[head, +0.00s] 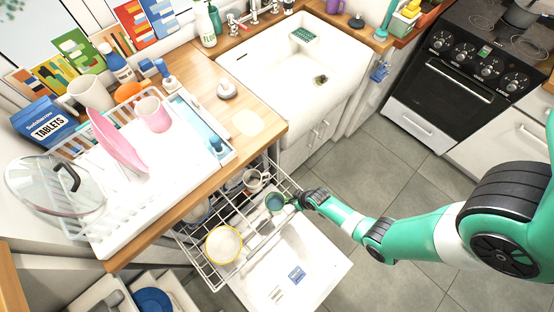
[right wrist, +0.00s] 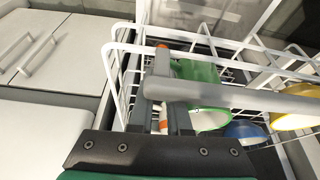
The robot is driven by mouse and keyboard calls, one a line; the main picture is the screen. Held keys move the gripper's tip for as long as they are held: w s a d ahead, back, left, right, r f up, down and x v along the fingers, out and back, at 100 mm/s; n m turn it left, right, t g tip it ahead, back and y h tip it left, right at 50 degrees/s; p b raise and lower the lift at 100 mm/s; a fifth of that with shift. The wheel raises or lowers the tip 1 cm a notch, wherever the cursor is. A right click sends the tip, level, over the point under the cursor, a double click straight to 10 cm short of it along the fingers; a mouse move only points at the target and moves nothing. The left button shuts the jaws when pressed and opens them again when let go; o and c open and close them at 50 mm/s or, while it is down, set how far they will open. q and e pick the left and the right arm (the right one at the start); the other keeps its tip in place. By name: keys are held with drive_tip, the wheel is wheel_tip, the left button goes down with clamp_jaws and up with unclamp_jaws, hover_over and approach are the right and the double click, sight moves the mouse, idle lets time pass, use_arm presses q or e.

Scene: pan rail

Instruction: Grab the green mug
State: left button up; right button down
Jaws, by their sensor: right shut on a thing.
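The green mug (head: 275,202) is at the right side of the pulled-out dishwasher rack (head: 207,275). In the right wrist view the green mug (right wrist: 204,75) lies tilted, its pale inside facing the camera, among the white rack wires. My right gripper (head: 295,201) reaches in from the right and is shut on the mug at its near side. In the right wrist view its fingers (right wrist: 163,90) are beside the mug; the exact grip, likely at the handle, is partly hidden. My left gripper is not in view.
A yellow-rimmed bowl (head: 223,244) and a pale mug (head: 253,180) sit in the same rack. The open dishwasher door (head: 318,262) lies below. The wooden counter (head: 200,75) edge overhangs the rack's back. A dish rack with a pink plate (head: 117,142) stands on it. Floor to the right is clear.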

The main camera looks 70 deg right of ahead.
drive_tip(key=shift+w+r, duration=0.1)
drive_tip(key=shift+r, duration=0.05)
idle(0.5)
wheel_tip(320, 180, up, 10)
drive_tip(key=p, duration=0.5)
